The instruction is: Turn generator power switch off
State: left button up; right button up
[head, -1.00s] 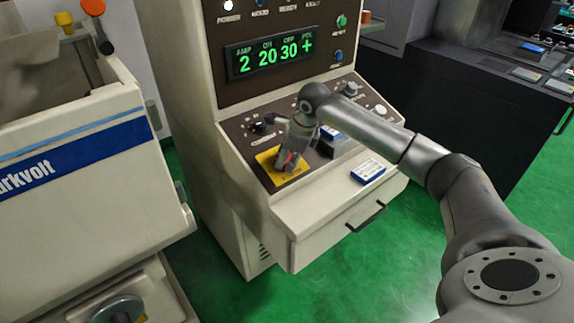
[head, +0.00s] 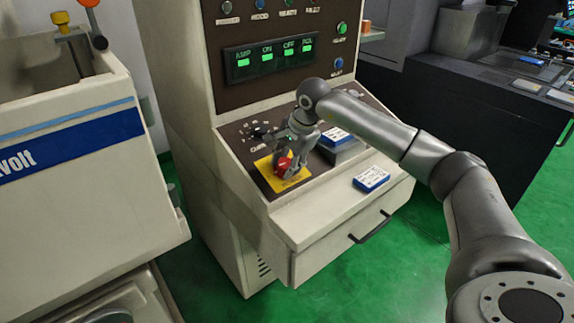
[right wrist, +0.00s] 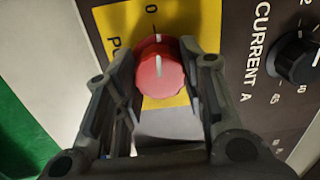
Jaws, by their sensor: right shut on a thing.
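The generator power switch is a red rotary knob (head: 284,165) on a yellow plate (head: 264,166) on the generator's sloped panel. In the right wrist view the red knob (right wrist: 160,72) sits between my fingers, its white pointer line in line with the "0" mark on the plate. My right gripper (head: 288,170) is shut on the knob; it also shows in the right wrist view (right wrist: 161,82). The display (head: 270,60) shows only short green bars beside its AMP, ON, OFF and POL labels. My left gripper is not in view.
A black current dial (right wrist: 298,58) is beside the yellow plate. A blue and white box (head: 371,179) lies on the ledge above the drawer handle (head: 369,229). A cream machine (head: 70,185) stands at the left. Green floor is clear in front.

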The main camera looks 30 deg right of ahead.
jog(key=shift+n, duration=0.5)
jog(key=o, duration=1)
jog(key=shift+r, duration=0.1)
jog(key=v, duration=1.2)
